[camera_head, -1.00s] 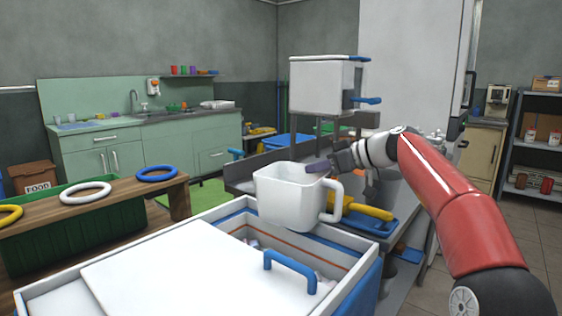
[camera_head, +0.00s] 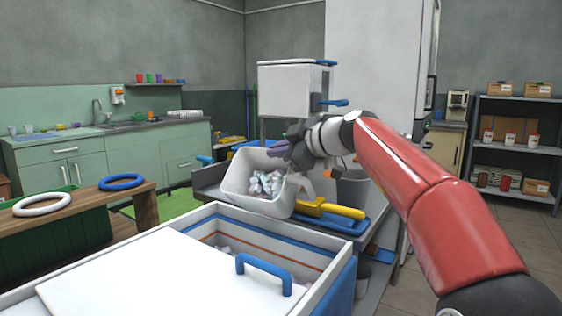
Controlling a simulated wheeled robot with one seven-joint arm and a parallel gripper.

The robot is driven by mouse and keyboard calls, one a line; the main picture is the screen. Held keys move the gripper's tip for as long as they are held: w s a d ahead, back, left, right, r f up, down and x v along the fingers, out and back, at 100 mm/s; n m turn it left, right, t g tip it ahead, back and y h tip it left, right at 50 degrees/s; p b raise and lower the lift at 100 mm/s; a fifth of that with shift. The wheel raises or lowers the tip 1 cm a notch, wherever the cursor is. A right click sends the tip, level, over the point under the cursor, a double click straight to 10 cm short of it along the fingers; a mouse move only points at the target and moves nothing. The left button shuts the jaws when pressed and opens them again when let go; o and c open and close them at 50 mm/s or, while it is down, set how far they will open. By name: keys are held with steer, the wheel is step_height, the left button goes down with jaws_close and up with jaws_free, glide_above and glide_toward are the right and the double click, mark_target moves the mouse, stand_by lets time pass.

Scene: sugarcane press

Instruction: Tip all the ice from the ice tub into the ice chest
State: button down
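The white ice tub (camera_head: 240,180) hangs tilted above the back edge of the ice chest, its open mouth turned toward the camera. Ice (camera_head: 266,184) shows inside it as a heap of clear lumps. My gripper (camera_head: 290,152) is at the tub's upper right, by its handle side, and bears the tub; the exact finger contact is partly hidden. The ice chest (camera_head: 335,262) is white and blue. Its white lid (camera_head: 150,280) with a blue handle (camera_head: 264,272) covers the front left, and the back right part is open. Some ice (camera_head: 225,250) shows low inside the opening.
A yellow-handled scoop (camera_head: 335,210) and a blue tray (camera_head: 345,224) lie on the metal counter behind the chest, near a grey bucket (camera_head: 352,188). A white dispenser box (camera_head: 290,90) stands behind. A wooden bench with rings (camera_head: 122,182) is at left.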

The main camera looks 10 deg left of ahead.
steer(key=n+t+y+b, duration=0.1)
steer(key=n+t+b, duration=0.3)
steer(key=b, duration=1.2)
glide_above(264, 204)
steer(key=w, duration=0.2)
step_height(264, 204, down, 2)
steer(key=shift+f+n+g, duration=0.2)
steer(key=shift+n+g, duration=0.4)
steer(key=shift+s, duration=0.1)
steer(key=shift+s+a+f+n+t, duration=0.15)
steer(key=shift+s+f+n+t, duration=0.2)
steer(key=shift+n, duration=0.25)
steer(key=shift+r, duration=0.1)
